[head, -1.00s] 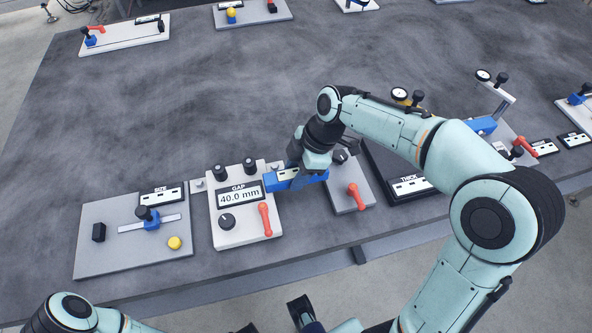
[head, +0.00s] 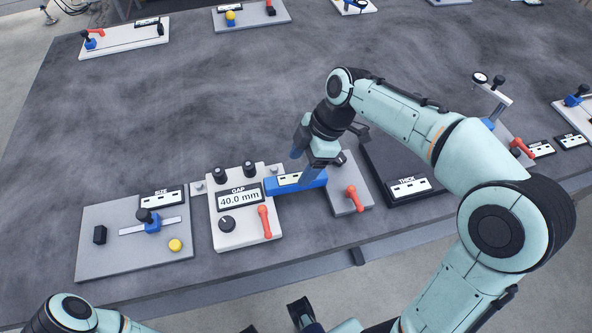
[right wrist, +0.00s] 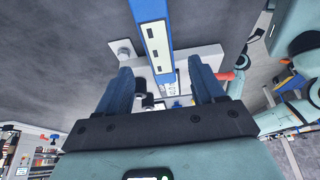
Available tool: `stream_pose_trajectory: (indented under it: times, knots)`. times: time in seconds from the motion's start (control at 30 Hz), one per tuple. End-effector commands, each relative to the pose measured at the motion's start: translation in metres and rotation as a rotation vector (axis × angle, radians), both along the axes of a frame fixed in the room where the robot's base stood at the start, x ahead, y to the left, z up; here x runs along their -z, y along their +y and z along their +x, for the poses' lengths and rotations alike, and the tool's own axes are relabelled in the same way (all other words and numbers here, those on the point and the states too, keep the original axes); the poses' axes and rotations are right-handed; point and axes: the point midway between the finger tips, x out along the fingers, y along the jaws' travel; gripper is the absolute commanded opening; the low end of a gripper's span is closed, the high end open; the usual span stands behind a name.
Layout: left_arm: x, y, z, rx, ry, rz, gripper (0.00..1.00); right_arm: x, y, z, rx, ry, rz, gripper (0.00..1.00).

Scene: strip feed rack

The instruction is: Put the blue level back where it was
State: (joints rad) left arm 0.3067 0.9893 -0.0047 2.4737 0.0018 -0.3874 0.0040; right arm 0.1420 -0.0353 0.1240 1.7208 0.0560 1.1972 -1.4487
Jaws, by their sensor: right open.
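The blue level (head: 284,187), a long blue bar with a white and black label strip, lies between the white GAP panel (head: 222,236) and the grey block with a red lever (head: 345,200). In the right wrist view the level (right wrist: 153,32) runs away from between my finger tips. My right gripper (head: 306,160) is open just above the level; its two blue fingers (right wrist: 160,82) stand wide apart. I cannot tell the exact height gap. Part of the level is behind a finger in the head view.
The GAP display reads 40.0 mm. The grey SIZE board (head: 100,262) stands at the left, and the dark THICK box (head: 378,170) at the right. The table (head: 180,110) behind is clear, with several other fixtures along its far edge and right side.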

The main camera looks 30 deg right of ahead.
Motion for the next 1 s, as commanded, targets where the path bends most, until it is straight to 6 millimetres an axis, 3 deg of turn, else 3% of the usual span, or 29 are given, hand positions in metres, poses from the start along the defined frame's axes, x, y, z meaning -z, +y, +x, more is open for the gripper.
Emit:
stream_pose_trajectory:
  times: [0.03, 0.2, 0.4, 1.0]
  knots:
    - [-0.003, 0.0, 0.0, 0.0, 0.002, 0.0, 0.43, -0.014, -0.005, 0.0, 0.001, -0.006, 0.0, 0.68]
    - [-0.008, 0.0, 0.001, 0.0, 0.001, 0.0, 0.43, -0.045, -0.018, -0.004, 0.002, -0.004, 0.0, 0.68]
    - [-0.012, 0.0, 0.002, 0.0, 0.0, 0.0, 0.43, -0.066, -0.026, -0.006, 0.0, -0.001, 0.001, 0.68]
    - [-0.012, 0.0, 0.002, 0.001, 0.0, 0.0, 0.43, -0.069, -0.028, -0.007, 0.001, 0.001, 0.0, 0.68]
